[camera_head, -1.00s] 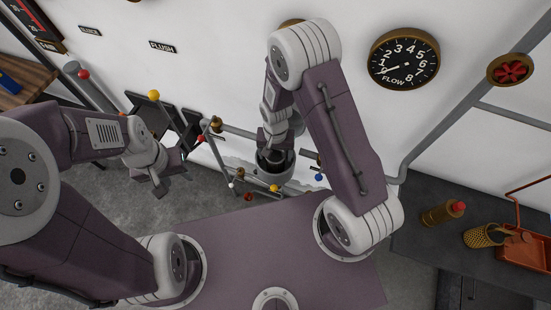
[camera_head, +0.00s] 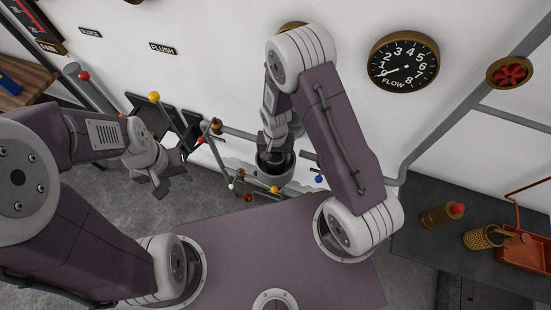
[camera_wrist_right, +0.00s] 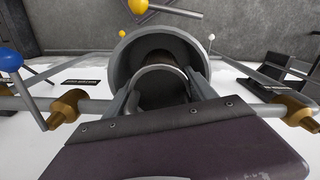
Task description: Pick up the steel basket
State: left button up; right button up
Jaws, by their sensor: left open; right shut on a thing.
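The steel basket shows in the right wrist view as a grey arched rim or handle (camera_wrist_right: 162,69) inside a wide grey round housing (camera_wrist_right: 132,50). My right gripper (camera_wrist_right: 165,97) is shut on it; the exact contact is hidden. In the head view my right gripper (camera_head: 272,148) points down into the open top of the housing (camera_head: 275,175), and the basket cannot be made out there. My left gripper (camera_head: 171,183) is open and empty, to the left of the housing.
Pipes with coloured-knob valves, including a blue one (camera_head: 319,179) and a yellow one (camera_head: 274,189), surround the housing. A dark bench (camera_head: 415,255) at right holds a brass perforated basket (camera_head: 478,238), a brass bottle (camera_head: 440,215) and an orange tray (camera_head: 525,252). A flow gauge (camera_head: 403,65) hangs on the wall.

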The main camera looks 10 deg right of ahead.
notch_tip(320, 180, up, 9)
jog(key=shift+s+r+b, duration=0.1)
jog(key=shift+b, duration=0.55)
